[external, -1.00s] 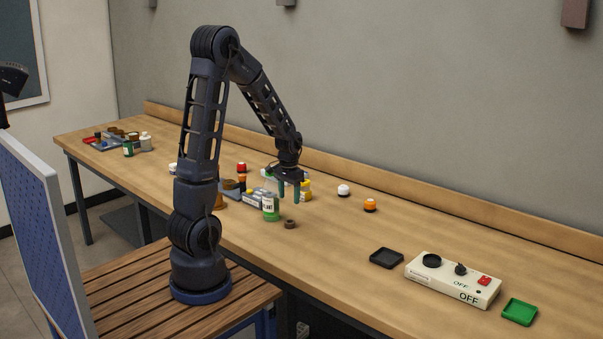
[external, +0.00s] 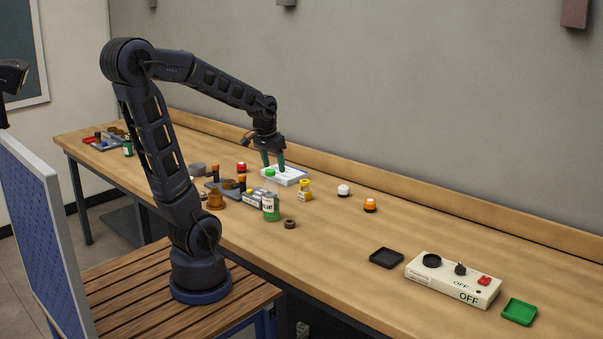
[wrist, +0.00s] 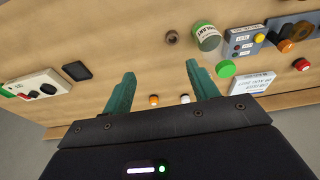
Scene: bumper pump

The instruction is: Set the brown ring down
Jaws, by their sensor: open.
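A small brown ring (external: 290,224) lies on the wooden bench, to the right of the green and white bottle (external: 270,206). It shows at the top of the wrist view (wrist: 171,37), apart from my fingers. My gripper (external: 273,160) is open with nothing visible between its teal fingers. It is raised over the back of the bench, by the white tray or card with a green round piece (external: 270,172). In the wrist view my gripper (wrist: 160,85) points over bare wood.
A yellow bottle (external: 305,190), a white button (external: 344,190) and an orange button (external: 370,205) stand right of the tray. A black tray (external: 386,258), a control box (external: 440,284) and a green tray (external: 519,312) are farther right. Bare wood lies between.

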